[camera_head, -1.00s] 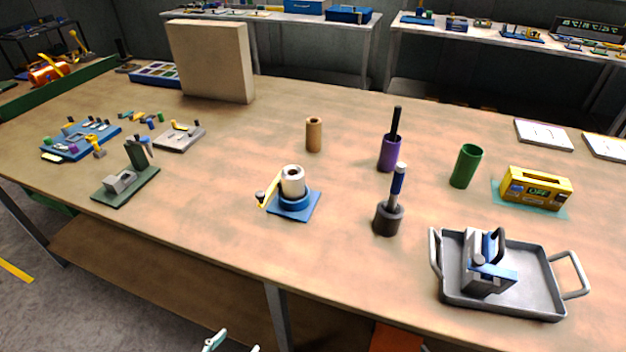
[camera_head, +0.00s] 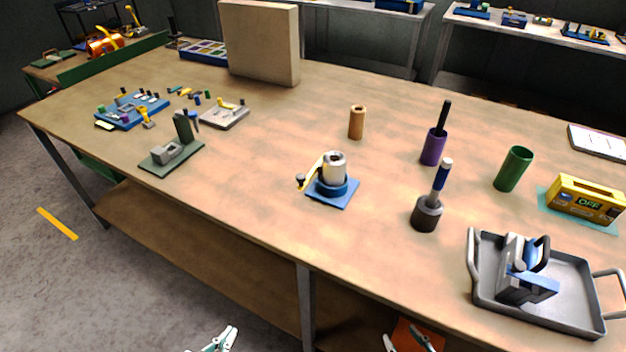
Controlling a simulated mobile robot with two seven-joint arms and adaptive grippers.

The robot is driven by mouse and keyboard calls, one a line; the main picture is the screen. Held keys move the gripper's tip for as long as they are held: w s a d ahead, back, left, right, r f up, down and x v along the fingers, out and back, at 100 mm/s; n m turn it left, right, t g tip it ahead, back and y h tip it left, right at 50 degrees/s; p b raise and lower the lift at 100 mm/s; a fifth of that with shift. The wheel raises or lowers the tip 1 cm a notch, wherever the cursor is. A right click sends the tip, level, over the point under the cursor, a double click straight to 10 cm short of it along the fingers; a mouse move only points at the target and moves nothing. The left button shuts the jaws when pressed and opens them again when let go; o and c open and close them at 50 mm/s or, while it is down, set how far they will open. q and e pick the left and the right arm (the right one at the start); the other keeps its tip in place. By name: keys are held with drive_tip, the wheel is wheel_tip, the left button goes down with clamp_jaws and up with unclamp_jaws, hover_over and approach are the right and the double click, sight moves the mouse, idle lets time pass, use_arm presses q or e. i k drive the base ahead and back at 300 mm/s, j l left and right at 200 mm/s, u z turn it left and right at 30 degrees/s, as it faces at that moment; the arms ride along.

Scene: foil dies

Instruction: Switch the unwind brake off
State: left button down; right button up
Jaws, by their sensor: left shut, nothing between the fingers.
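The unwind stand has a square blue base (camera_head: 345,195) on the middle of the bench. A white and silver roll (camera_head: 334,165) stands upright on its round blue holder. I cannot make out any brake marking. My left gripper (camera_head: 225,338) is shut and empty at the bottom edge, well in front of the bench and far from the stand.
A dark pot with a blue-handled tool (camera_head: 427,213) stands right of the stand. A grey tray (camera_head: 575,320) holds a clamp-like device. A yellow box reading OFF (camera_head: 585,198) is at right. A brown cylinder (camera_head: 357,122) stands behind. Bare bench lies before the stand.

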sight(303, 179)
drive_tip(key=k+j+z, duration=0.5)
drive_tip(key=j+z, duration=0.15)
drive_tip(key=z, duration=0.2)
drive_tip(key=i, duration=0.3)
